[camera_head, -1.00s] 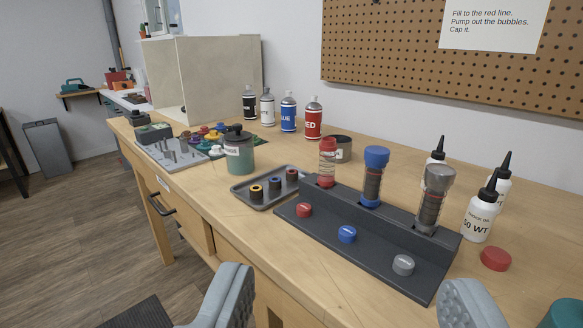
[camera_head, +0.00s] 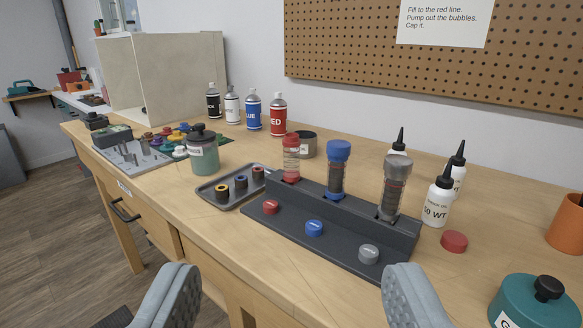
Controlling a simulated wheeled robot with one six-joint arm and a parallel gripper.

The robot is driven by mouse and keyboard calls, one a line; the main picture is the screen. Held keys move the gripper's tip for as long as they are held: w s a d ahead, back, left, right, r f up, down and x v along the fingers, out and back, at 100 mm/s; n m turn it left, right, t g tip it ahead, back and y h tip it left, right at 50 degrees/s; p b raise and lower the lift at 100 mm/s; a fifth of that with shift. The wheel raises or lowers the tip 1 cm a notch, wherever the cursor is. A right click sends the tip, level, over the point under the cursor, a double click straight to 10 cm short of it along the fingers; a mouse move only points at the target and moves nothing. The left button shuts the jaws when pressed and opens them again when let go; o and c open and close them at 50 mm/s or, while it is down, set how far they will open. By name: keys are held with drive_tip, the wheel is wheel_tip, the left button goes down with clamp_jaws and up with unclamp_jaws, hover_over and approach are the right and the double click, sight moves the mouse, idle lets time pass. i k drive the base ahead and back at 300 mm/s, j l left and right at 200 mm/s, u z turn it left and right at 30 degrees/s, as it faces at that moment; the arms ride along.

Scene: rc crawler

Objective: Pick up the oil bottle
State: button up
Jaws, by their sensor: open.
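Several white oil bottles with black pointed caps stand on the wooden workbench at the right. The nearest oil bottle (camera_head: 437,204) is upright and its label reads "50 WT" in part. A second oil bottle (camera_head: 458,172) stands just behind it. Another oil bottle (camera_head: 398,146) is behind the shock stand, mostly hidden by the grey-capped shock. My gripper (camera_head: 284,305) is open and empty in the foreground, its two grey fingers wide apart. It is in front of the bench, nearer than the bottles and apart from them, with the bottles up and to the right.
A dark shock stand (camera_head: 270,225) with red, blue and grey shocks and caps is left of the bottles. A red cap (camera_head: 453,241) lies close to the nearest bottle. A teal jar (camera_head: 535,305) and orange cup (camera_head: 568,222) are at right. A parts tray (camera_head: 215,197) is left.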

sight(440, 196)
drive_tip(key=z, duration=0.65)
